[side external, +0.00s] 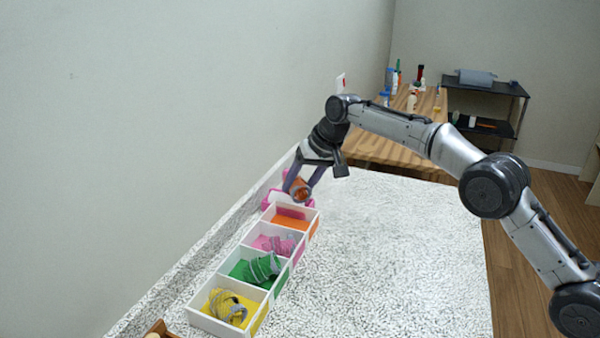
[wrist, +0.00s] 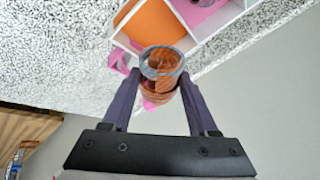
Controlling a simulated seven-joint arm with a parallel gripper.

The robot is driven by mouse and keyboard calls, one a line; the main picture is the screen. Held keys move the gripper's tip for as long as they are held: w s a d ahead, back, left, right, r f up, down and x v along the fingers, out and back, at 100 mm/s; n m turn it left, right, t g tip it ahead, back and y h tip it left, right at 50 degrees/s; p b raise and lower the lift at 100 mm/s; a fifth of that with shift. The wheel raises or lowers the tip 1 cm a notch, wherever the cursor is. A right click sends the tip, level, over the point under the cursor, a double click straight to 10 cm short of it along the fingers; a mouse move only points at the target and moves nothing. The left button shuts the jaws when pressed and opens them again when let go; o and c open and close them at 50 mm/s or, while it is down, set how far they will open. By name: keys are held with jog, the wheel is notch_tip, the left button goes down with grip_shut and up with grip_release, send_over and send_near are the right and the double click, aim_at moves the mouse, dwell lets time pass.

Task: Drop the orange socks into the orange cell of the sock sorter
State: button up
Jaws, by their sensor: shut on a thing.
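The orange socks (side external: 300,189), a rolled bundle with a grey end, are held between the fingers of my gripper (side external: 300,184), above the far end of the sock sorter. In the wrist view the socks (wrist: 160,75) sit between the two fingertips of my gripper (wrist: 158,84). The white sock sorter (side external: 236,318) stands on the speckled counter along the wall. Its orange cell (side external: 291,218) is the farthest one and looks empty. In the wrist view the orange cell (wrist: 152,22) lies just beyond the socks, partly hidden by them.
The other cells hold pink socks (side external: 281,244), green socks (side external: 262,268) and yellow-grey socks (side external: 227,306). A pink object (side external: 270,199) is behind the sorter's far end. The wall is close on the left. The counter (side external: 390,260) to the right is clear.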

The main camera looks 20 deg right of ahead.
jog(key=shift+f, duration=0.8)
jog(key=o, duration=1.4)
jog(key=shift+o, duration=0.2)
jog(key=shift+r, duration=0.1)
jog(key=v, duration=1.3)
jog(key=shift+r, duration=0.35)
jog(key=shift+s+d, duration=0.1)
